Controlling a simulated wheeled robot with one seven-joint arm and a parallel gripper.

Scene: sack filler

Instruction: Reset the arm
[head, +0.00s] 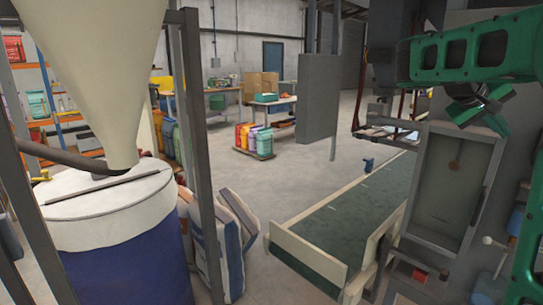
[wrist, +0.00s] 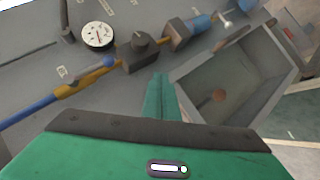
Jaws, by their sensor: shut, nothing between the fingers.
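My gripper (wrist: 159,90) shows in the wrist view with its green fingers together and nothing between them. It is in front of a grey machine panel, just left of an open grey box (wrist: 225,85) with a small brown round part inside. In the head view my green arm fills the upper right, with its dark and green end above and in front of the same box (head: 455,185). The fingertips are hard to make out there. Whether the fingers touch the panel cannot be told.
The panel carries a round gauge (wrist: 97,35), a dark valve block (wrist: 137,50) and a blue and yellow pipe (wrist: 55,95). A green conveyor (head: 345,215) lies left of the box. A hopper (head: 100,60) stands over a blue drum (head: 125,260) at left. Open floor lies between.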

